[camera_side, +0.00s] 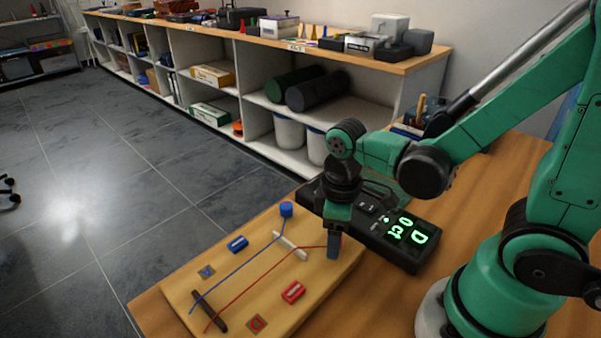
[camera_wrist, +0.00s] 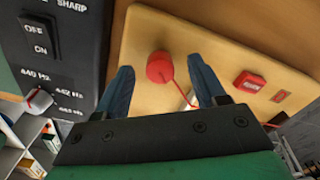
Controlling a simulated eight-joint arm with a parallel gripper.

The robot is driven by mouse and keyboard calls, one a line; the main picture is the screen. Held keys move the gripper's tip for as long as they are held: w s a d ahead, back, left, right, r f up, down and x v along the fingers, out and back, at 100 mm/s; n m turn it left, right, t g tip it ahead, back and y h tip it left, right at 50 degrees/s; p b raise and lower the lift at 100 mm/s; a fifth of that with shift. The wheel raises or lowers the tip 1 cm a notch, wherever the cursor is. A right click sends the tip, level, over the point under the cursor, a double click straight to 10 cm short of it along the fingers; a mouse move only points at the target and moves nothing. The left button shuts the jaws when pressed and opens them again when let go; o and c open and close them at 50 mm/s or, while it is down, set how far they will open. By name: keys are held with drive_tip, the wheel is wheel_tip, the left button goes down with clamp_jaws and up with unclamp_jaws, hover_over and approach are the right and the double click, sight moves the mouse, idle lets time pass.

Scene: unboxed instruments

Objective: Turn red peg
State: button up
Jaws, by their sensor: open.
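The red peg (camera_wrist: 160,67) is a round knob on the tan wooden board (camera_wrist: 215,60). In the wrist view it shows between the two blue fingers of my gripper (camera_wrist: 160,74), with a gap on each side. A red string runs from it. In the side view my gripper (camera_side: 334,247) points down at the board's right end and hides the red peg. The red string (camera_side: 262,272) runs from there over a pale bridge (camera_side: 290,246) to a dark bar (camera_side: 209,311). My gripper is open and holds nothing.
A blue peg (camera_side: 286,209) with a blue string stands at the board's far corner. A blue block (camera_side: 237,244) and a red block (camera_side: 293,292) lie on the board. A black tuner box (camera_side: 400,232) with green lit letters sits close behind my gripper. Bare wooden table lies to the right.

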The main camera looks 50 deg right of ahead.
sight(325, 234)
drive_tip(key=shift+r, duration=2.8)
drive_tip(key=w+r+m+t, duration=0.1)
drive_tip(key=m+t, duration=0.1)
drive_tip(key=w+d+r+m+t, duration=0.1)
drive_tip(key=m+t, duration=0.1)
drive_tip(key=w+r+m+t, duration=0.1)
drive_tip(key=r+t, duration=0.1)
drive_tip(key=t, duration=0.1)
drive_tip(key=shift+w+d+m, duration=0.2)
drive_tip(key=shift+d+m, duration=0.05)
drive_tip(key=shift+m, duration=0.15)
